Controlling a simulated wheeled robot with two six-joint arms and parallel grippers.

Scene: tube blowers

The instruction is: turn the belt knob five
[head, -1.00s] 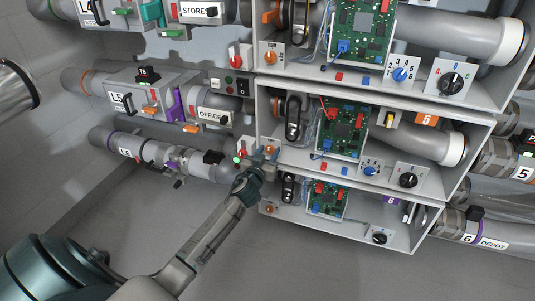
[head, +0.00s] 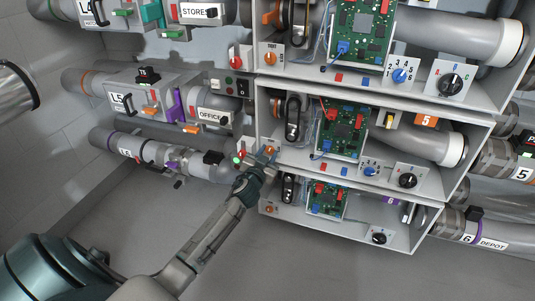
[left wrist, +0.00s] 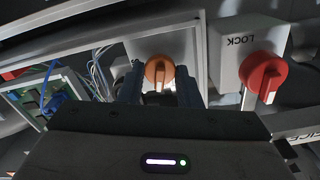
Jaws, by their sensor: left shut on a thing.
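The middle bay carries an orange tag with a 5 (head: 426,120). At its left end an orange knob (head: 271,150) sits on a white plate, partly hidden by my left gripper (head: 264,158). In the left wrist view the same orange knob (left wrist: 159,69) lies between the two dark fingers of my left gripper (left wrist: 160,85), which is shut on it. The knob's pale pointer faces down in that view. No lettering naming this knob is readable. My right gripper is not in view.
A red knob on a plate marked LOCK (left wrist: 262,72) stands close right of the orange knob in the left wrist view. A similar bay with an orange knob (head: 271,58) is above. A green circuit board (head: 341,132) and black dial (head: 408,180) are to the right.

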